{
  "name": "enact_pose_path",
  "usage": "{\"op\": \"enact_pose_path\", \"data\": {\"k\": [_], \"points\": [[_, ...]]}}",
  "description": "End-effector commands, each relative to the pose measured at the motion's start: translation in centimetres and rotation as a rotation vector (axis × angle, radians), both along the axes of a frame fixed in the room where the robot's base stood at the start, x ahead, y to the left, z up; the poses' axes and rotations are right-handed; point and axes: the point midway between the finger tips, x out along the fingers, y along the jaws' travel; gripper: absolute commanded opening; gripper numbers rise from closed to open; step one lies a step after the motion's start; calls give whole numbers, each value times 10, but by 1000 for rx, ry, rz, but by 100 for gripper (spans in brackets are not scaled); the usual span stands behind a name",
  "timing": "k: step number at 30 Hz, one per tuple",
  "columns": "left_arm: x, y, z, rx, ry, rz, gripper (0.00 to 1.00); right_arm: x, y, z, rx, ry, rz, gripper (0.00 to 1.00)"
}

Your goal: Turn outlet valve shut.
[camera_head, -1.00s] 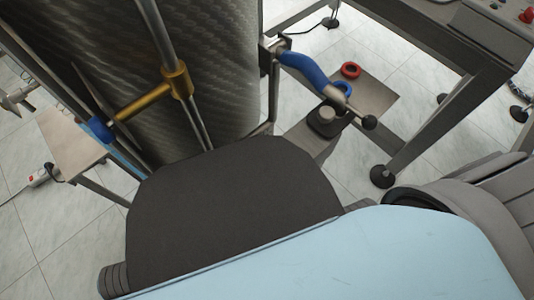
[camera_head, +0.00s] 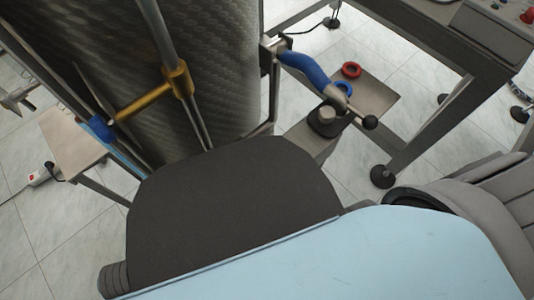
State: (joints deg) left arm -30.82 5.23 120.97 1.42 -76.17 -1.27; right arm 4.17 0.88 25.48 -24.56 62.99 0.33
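A brushed metal tank (camera_head: 190,70) stands upright at the upper left. A brass-coloured fitting (camera_head: 150,98) crosses a vertical pipe on its front and ends in a blue knob (camera_head: 102,128). On the tank's right side, a bent blue-sleeved pipe or handle (camera_head: 305,68) runs down to a metal end (camera_head: 336,96). A short bar there ends in a black ball (camera_head: 370,122). I cannot tell for certain which of these parts is the outlet valve, or whether it is open or shut. Neither gripper shows in the head view.
A red ring (camera_head: 351,70) and a blue ring (camera_head: 344,88) lie by a small shelf (camera_head: 375,98). A grey-framed bench (camera_head: 440,70) stands at the upper right. A small side table (camera_head: 65,140) is at left. Tiled floor shows between them.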

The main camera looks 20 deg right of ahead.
Motion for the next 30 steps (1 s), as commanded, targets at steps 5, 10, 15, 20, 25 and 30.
{"op": "enact_pose_path", "data": {"k": [5, 10, 15, 20, 25, 30], "points": [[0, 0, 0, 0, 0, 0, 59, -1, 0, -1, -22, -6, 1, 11], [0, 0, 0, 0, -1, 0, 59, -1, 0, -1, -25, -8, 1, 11], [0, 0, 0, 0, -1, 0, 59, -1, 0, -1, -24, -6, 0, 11], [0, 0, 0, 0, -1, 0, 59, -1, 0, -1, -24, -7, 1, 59], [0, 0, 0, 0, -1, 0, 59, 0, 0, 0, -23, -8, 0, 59], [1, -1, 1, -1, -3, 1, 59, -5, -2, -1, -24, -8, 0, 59]]}}
